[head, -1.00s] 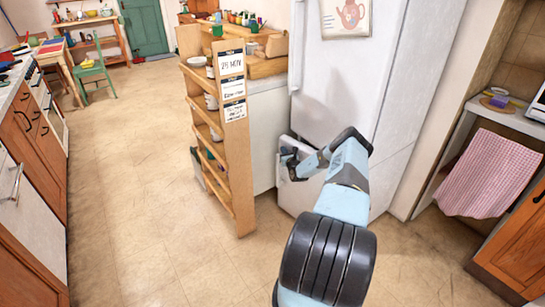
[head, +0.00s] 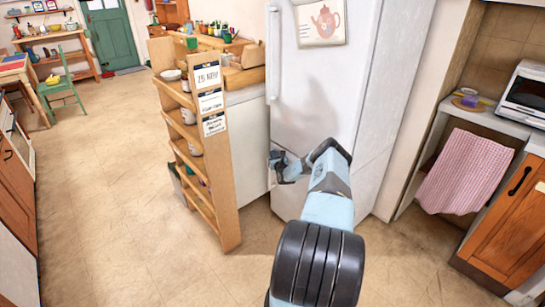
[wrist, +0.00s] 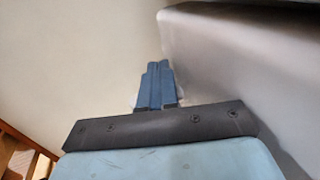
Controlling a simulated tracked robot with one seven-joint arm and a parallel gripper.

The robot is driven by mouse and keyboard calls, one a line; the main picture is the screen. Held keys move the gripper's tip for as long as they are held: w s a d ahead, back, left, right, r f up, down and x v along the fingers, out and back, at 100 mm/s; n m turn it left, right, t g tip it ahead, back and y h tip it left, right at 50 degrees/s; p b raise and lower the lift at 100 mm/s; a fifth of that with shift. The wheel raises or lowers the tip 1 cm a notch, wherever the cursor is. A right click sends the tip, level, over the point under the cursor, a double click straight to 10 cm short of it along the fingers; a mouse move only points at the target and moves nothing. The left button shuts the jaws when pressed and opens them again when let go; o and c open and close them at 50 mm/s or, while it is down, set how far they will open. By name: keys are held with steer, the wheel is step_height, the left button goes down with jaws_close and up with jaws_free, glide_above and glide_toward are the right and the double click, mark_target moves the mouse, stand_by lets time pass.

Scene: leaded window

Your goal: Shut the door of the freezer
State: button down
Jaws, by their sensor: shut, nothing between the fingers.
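The freezer is the lower part of the tall white fridge-freezer (head: 325,75). Its lower door (head: 288,203) shows beside and below my arm, which hides much of it. No clear gap shows at its edge in the head view, but I cannot tell if it is fully shut. My gripper (head: 279,167) is shut and empty, at the left edge of the fridge-freezer near the top of the lower door. In the wrist view, the shut fingers (wrist: 157,84) are beside a pale panel with a rounded corner (wrist: 235,75); contact cannot be told.
A wooden shelf rack (head: 205,150) with jars and labels stands close on the left of the fridge-freezer. A counter with a pink checked towel (head: 464,172) and a microwave (head: 525,95) is on the right. The floor on the left is open.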

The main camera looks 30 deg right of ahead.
steer(key=shift+s+d+r, duration=0.1)
steer(key=shift+d+r, duration=0.3)
steer(key=shift+d, duration=0.3)
steer(key=a+v, duration=0.1)
steer(key=v, duration=1.3)
steer(key=shift+f, duration=0.5)
steer(key=shift+a, duration=0.15)
